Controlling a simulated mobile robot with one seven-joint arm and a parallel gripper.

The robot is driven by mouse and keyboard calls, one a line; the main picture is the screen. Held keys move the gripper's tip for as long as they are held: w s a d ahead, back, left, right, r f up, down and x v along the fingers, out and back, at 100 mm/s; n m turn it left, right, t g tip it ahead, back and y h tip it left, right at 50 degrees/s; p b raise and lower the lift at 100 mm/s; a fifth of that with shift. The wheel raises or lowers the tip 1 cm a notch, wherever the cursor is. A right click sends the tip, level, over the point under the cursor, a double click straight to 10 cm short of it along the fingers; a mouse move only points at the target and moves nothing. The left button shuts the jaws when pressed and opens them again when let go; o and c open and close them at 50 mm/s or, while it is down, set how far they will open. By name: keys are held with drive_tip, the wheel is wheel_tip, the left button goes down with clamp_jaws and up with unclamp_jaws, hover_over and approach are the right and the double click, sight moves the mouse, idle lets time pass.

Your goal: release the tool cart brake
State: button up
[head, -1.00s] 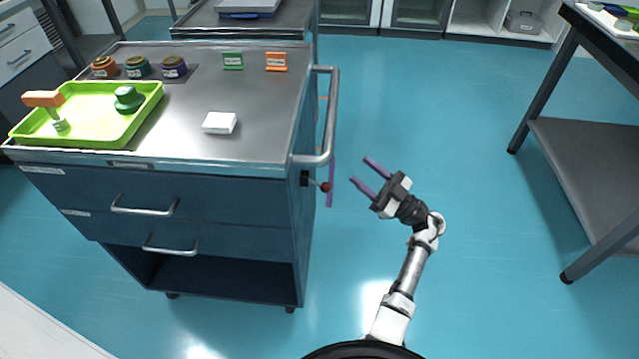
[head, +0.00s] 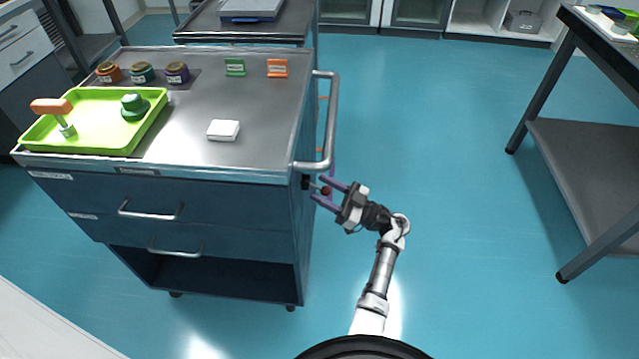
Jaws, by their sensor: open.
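The tool cart (head: 200,205) is a dark blue drawer cart with a grey metal top. Its brake lever is a short stalk with a dark red knob (head: 326,190) on the cart's right side, below the push handle (head: 330,120). A purple strip shows just behind the knob, partly hidden. My gripper (head: 324,190) is open, with its two purple fingers pointing left at the cart's side. The knob appears between the fingertips; I cannot tell whether either finger touches it.
On the cart top are a green tray (head: 150,108) with tools, several small jars, a green and an orange holder, and a white block (head: 223,130). Another cart (head: 240,32) stands behind. A table (head: 580,150) stands at right. Blue floor between is clear.

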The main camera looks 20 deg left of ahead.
drive_tip(key=shift+x, duration=0.85)
drive_tip(key=shift+c, duration=0.3)
drive_tip(key=c, duration=0.9)
drive_tip(key=shift+r, duration=0.1)
